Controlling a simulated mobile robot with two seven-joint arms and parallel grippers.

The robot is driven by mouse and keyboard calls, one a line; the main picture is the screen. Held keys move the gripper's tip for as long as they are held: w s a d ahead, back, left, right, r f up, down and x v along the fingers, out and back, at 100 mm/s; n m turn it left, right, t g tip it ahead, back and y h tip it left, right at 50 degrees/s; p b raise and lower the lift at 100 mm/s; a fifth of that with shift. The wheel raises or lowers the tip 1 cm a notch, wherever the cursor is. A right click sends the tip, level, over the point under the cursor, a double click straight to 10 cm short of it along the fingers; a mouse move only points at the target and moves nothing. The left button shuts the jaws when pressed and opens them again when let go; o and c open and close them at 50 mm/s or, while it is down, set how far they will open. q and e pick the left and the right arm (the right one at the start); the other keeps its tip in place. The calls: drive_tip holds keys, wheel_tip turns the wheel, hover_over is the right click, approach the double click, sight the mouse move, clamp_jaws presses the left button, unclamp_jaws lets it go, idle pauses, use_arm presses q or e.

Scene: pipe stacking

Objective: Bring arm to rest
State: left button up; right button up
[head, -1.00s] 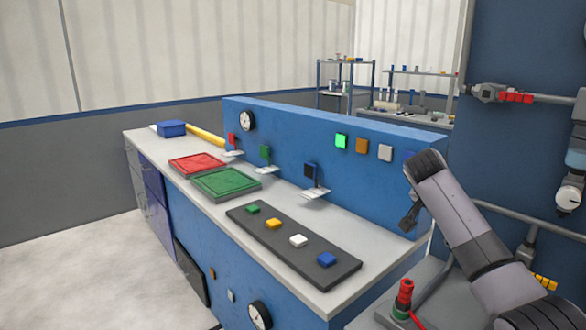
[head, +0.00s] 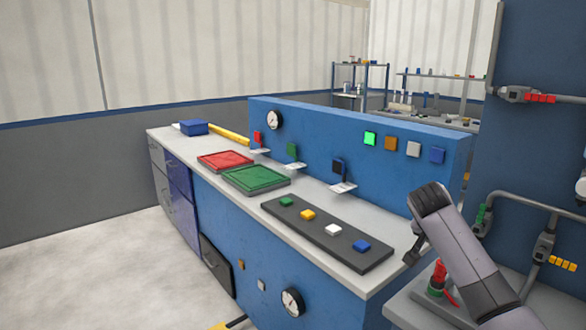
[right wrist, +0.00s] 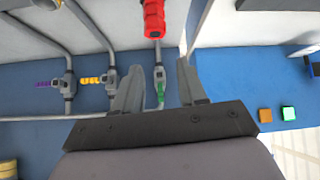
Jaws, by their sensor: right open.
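My right arm comes in from the lower right in the head view, with its gripper (head: 414,246) beside the right end of the workbench. The right wrist view shows the two fingers of this gripper (right wrist: 160,78) spread apart with nothing held between them. A grey pipe fitting with a red part (right wrist: 153,18) and a green part (right wrist: 160,96) shows behind and between the fingers. I cannot tell how far away it is. My left gripper is not in view.
The workbench (head: 215,187) carries a red tray (head: 225,160), a green tray (head: 256,179) and a dark strip (head: 330,240) with coloured buttons. A blue wall panel with pipes stands at the right. A red-topped fitting (head: 438,275) is close to my right forearm. Floor at left is clear.

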drive_tip(key=s+a+f+n, duration=0.1)
drive_tip(key=s+f, duration=0.1)
drive_tip(key=f, duration=0.2)
drive_tip(key=s+a+f+n+y, duration=0.1)
drive_tip(key=s+f, duration=0.2)
drive_tip(key=s+a+f+n+y, duration=0.1)
drive_tip(key=s+a+f, duration=0.1)
drive_tip(key=f, duration=0.2)
drive_tip(key=shift+s+f, duration=0.2)
drive_tip(key=shift+f, duration=0.1)
drive_tip(key=s+a+f+n+y, duration=0.2)
drive_tip(key=s+a+f+n, duration=0.1)
drive_tip(key=s+f, duration=0.65)
drive_tip(key=s+a+r+n+g+y, duration=0.1)
drive_tip(key=s+n, duration=0.1)
drive_tip(key=s, duration=1.1)
drive_tip(key=s+a+r+n+g+y, duration=0.1)
drive_tip(key=s+a+n+y, duration=0.15)
drive_tip(key=s, duration=1.05)
drive_tip(key=w+a+f+t+y, duration=0.1)
drive_tip(key=w+a+f+t, duration=0.1)
drive_tip(key=w+f+t, duration=0.4)
drive_tip(key=shift+w+f+t, duration=0.2)
drive_tip(key=shift+f+t, duration=0.2)
drive_tip(key=shift+f, duration=1.05)
drive_tip(key=shift+n, duration=0.25)
